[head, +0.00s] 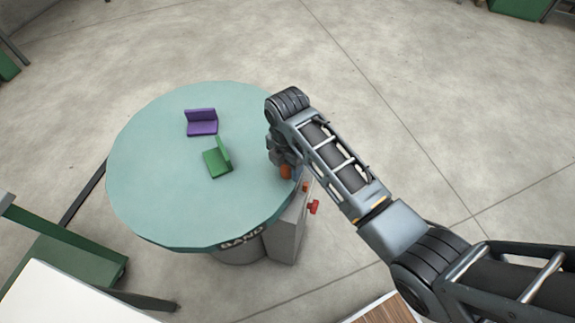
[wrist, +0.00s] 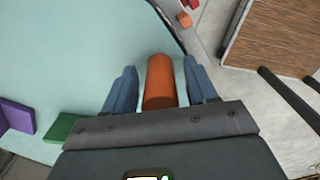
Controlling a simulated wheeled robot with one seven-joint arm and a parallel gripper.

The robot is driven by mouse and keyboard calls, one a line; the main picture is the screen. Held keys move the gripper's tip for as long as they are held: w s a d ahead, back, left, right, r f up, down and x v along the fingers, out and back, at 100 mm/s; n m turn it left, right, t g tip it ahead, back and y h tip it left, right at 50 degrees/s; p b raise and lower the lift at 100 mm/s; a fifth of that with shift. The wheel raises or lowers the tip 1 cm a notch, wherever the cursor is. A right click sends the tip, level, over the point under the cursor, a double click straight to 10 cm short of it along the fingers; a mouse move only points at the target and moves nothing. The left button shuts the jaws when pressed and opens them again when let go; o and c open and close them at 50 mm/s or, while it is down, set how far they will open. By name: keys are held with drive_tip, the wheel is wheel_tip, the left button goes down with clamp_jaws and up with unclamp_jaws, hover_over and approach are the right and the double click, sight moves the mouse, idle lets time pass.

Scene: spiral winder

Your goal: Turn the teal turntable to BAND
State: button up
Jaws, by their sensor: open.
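The teal turntable (head: 160,190) is a large round disc, and the word BAND (head: 241,240) is on its near rim. An orange cylindrical peg (head: 286,172) is at its right side, near the edge. My gripper (head: 284,160) is over that right edge, at the peg. In the wrist view my gripper (wrist: 159,68) is open, with the orange peg (wrist: 160,85) between its two blue-grey fingers. Narrow gaps show on both sides of the peg. The turntable (wrist: 90,45) fills the left of that view. The arm hides part of the right rim in the head view.
A purple bracket (head: 202,127) and a green bracket (head: 217,160) sit on the disc. A grey box (head: 286,232) with a red knob (head: 314,207) stands beside the near right rim. A green frame with a white top (head: 65,298) is at lower left. Open floor lies beyond.

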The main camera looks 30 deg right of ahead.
drive_tip(key=shift+f, duration=0.45)
drive_tip(key=shift+c, duration=0.2)
clamp_jaws()
